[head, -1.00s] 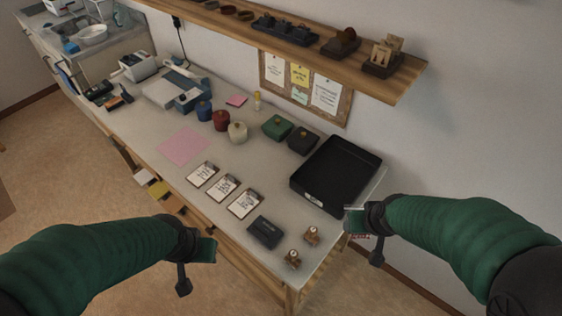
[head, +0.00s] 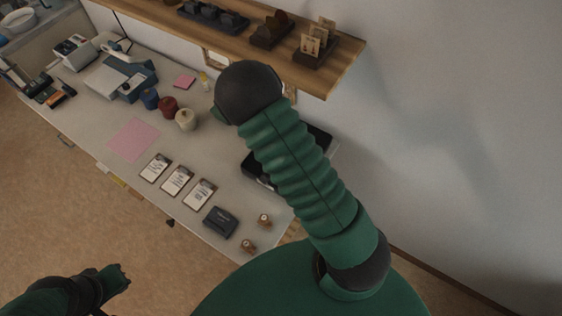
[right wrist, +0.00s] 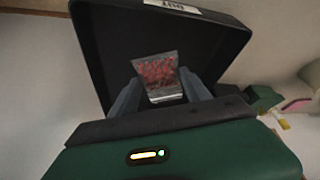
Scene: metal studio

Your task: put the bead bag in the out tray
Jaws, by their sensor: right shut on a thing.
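The bead bag (right wrist: 160,78), a small clear bag of red beads, is between the fingers of my right gripper (right wrist: 161,92) in the right wrist view. The gripper is shut on it. The black out tray (right wrist: 105,45) lies behind the bag in that view, with the bag seen against its dark inside; I cannot tell whether they touch. In the head view my right arm covers most of the tray (head: 253,170) and hides the right gripper and bag. My left gripper (head: 118,277) is at the lower left, away from the table; its jaw state is unclear.
Three white cards (head: 177,181), a dark box (head: 220,222) and two small brown items (head: 264,219) lie on the table's near side. Blue, red and cream jars (head: 187,119) stand left of my right arm. A wooden shelf (head: 345,55) overhangs the back.

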